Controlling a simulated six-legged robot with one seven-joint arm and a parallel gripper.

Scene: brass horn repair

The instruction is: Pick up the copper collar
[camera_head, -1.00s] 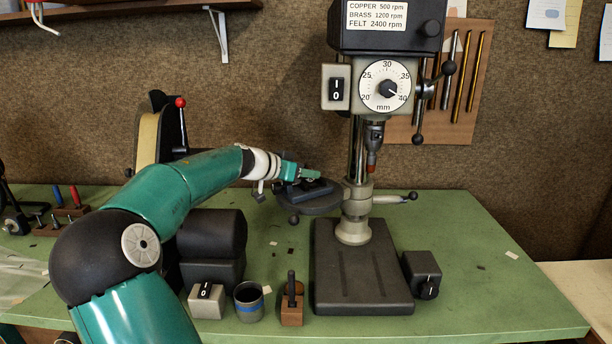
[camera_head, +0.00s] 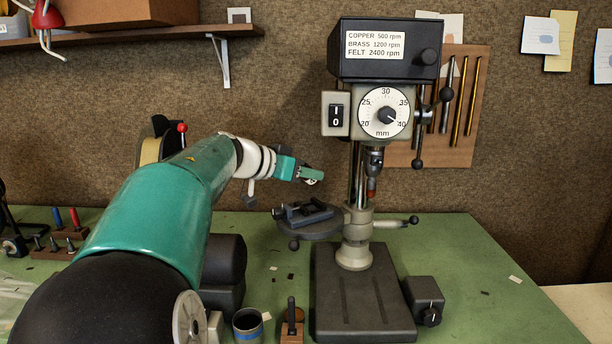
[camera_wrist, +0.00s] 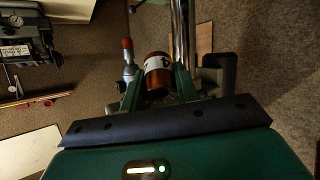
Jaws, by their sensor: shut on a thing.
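The copper collar (camera_wrist: 158,72) shows in the wrist view as a short brown-orange cylinder with a white band bearing a dark mark. My gripper (camera_wrist: 158,88) is shut on it, with a finger on either side. In the head view my gripper (camera_head: 312,176) is raised above the small dark vise (camera_head: 304,212) on the drill press's round table (camera_head: 318,230), with a visible gap below it. The collar is mostly hidden by the fingers there; only a small pale and reddish bit shows at the tip.
A grey-blue cup (camera_head: 248,325), a wooden block with a dark peg (camera_head: 292,328) and a switch box (camera_head: 424,300) are on the green bench (camera_head: 500,270).

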